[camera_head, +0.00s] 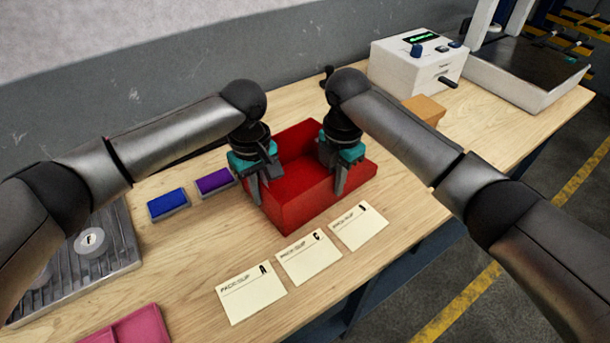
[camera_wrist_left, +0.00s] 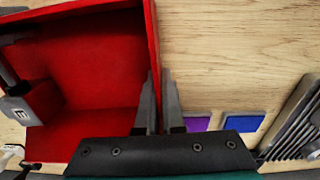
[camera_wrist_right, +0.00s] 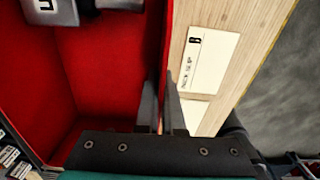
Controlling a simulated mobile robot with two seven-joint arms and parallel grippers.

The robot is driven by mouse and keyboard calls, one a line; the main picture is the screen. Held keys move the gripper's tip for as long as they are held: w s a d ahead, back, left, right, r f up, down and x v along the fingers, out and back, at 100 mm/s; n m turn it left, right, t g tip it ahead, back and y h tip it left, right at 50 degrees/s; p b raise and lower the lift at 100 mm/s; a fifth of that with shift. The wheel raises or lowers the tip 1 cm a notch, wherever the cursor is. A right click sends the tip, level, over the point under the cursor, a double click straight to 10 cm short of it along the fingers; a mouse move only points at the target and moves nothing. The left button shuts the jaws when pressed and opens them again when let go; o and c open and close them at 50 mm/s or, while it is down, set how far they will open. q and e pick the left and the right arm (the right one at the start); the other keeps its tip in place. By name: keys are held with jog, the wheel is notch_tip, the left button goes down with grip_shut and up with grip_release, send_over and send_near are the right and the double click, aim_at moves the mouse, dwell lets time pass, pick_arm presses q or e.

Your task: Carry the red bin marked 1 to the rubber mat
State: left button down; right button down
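The red bin (camera_head: 292,212) is open-topped and sits on the wooden table at the middle of the head view. It looks empty, and no number shows on it. My left gripper (camera_head: 258,190) has its fingers on either side of the bin's left wall, close against it; the left wrist view shows this bin wall (camera_wrist_left: 153,45) between them. My right gripper (camera_head: 338,185) pinches the opposite wall (camera_wrist_right: 167,45) the same way. A grey ribbed slab (camera_head: 120,245) at the left may be the rubber mat; I cannot tell for sure.
A round piece (camera_head: 91,243) lies on the slab. Blue (camera_head: 168,204) and purple (camera_head: 213,181) blocks lie left of the bin. Several paper slips (camera_head: 251,292) lie in front. A pink tray (camera_head: 130,330) is at the near edge. A white device (camera_head: 410,65) and an orange block (camera_head: 425,110) stand behind right.

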pick_arm(q)
jog(key=shift+w+r, duration=0.1)
jog(key=shift+r, duration=0.15)
pick_arm(e)
jog(key=shift+w+r, duration=0.15)
jog(key=shift+r, duration=0.05)
